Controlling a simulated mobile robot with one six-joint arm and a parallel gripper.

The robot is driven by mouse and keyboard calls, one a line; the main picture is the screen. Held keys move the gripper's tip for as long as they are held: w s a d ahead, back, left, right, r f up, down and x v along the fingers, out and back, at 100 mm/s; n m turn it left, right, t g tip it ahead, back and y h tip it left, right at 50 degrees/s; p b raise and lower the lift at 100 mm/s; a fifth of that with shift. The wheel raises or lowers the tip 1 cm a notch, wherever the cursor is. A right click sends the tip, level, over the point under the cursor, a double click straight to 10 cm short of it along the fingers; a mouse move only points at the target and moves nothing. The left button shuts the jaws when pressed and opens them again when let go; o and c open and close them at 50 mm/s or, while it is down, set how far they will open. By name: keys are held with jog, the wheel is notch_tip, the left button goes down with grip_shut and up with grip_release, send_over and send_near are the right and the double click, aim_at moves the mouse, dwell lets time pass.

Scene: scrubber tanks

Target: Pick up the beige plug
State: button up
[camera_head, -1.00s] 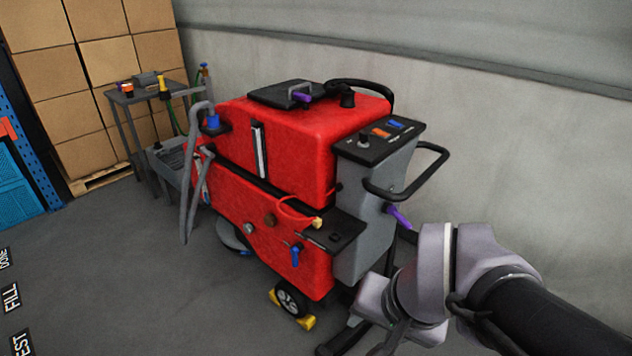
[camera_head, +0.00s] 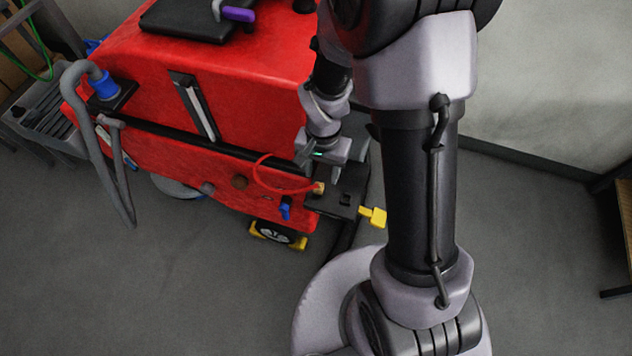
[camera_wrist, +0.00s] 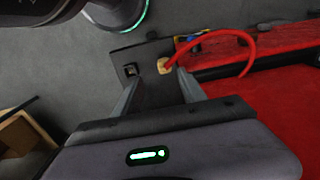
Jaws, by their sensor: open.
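The beige plug (camera_head: 318,188) is on the end of a red cable (camera_head: 268,182) at the black side shelf (camera_head: 335,205) of the red scrubber. In the wrist view the plug (camera_wrist: 164,66) lies on the dark shelf, just beyond and between my fingertips, nearer the right one. My gripper (camera_wrist: 158,78) is open and empty, with a finger on each side. In the head view my gripper (camera_head: 320,163) is just above the shelf, close to the plug; its fingers are partly hidden. A square socket (camera_wrist: 130,70) is in the shelf left of the plug.
The red scrubber body (camera_head: 235,85) rises behind the shelf. A yellow piece (camera_head: 373,216) sticks out right of the shelf. A blue valve handle (camera_head: 285,208) and a wheel with yellow chocks (camera_head: 278,234) are below. A grey hose (camera_head: 88,140) hangs at left.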

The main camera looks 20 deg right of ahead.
aim_at(319, 186)
jog(key=f+b, duration=0.1)
jog(key=f, duration=0.2)
jog(key=f+b, duration=0.1)
jog(key=f, duration=0.2)
jog(key=f+b, duration=0.1)
jog(key=f, duration=0.1)
jog(key=shift+w+a+f, duration=0.3)
jog(key=shift+w+f, duration=0.05)
jog(key=shift+f, duration=0.05)
jog(key=shift+r, duration=0.15)
jog(key=shift+c, duration=0.7)
grip_shut()
